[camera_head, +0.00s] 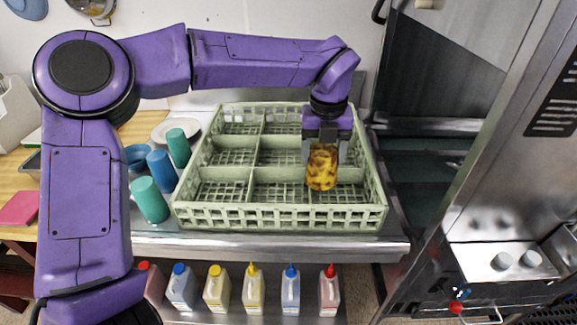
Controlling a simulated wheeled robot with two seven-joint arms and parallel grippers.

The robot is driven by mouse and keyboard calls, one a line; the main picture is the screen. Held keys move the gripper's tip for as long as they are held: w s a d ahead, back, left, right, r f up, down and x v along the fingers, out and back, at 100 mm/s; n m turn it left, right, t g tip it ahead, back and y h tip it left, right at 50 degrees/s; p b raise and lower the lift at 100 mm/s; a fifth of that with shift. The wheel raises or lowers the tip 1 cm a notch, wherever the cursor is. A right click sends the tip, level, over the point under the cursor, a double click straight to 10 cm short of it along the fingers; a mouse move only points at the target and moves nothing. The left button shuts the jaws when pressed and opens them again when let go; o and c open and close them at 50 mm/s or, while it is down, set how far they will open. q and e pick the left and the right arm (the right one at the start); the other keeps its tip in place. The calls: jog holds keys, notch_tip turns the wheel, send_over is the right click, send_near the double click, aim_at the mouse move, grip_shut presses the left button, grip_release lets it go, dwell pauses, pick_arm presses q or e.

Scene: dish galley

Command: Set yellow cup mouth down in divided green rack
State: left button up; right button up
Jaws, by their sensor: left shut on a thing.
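The yellow cup (322,170), mottled with brown, is held by my left gripper (325,146), which is shut on it from above. The cup hangs over the right part of the divided green rack (280,217), in front of a divider near the right column. Whether its lower end touches the rack floor, and which end is the mouth, I cannot tell. The rack's visible compartments look empty. My left arm reaches across from the left. My right gripper is not in view.
Left of the rack stand teal cups (149,200) (178,147), a blue cup (161,170), a blue bowl (139,156) and white plates (174,131). Several bottles (253,289) line a lower shelf. A steel machine (500,180) stands at right.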

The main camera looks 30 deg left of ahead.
pick_arm(q)
jog(key=s+a+f+p, duration=0.2)
jog(key=s+a+f, duration=0.1)
jog(key=s+a, duration=0.3)
jog(key=a+f, duration=0.1)
jog(key=f, duration=0.1)
jog(key=w+a+f, duration=0.1)
jog(key=f, duration=0.1)
jog(key=w+a+f+p, duration=0.1)
jog(key=f, duration=0.2)
jog(key=shift+w+a, duration=0.25)
jog(key=shift+a, duration=0.15)
jog(key=shift+s+f, duration=0.15)
jog(key=shift+f, duration=0.1)
jog(key=shift+w+f, duration=0.2)
jog(key=shift+w, duration=0.05)
jog(key=o, duration=1)
jog(key=shift+o, duration=0.2)
jog(key=shift+s+r, duration=0.15)
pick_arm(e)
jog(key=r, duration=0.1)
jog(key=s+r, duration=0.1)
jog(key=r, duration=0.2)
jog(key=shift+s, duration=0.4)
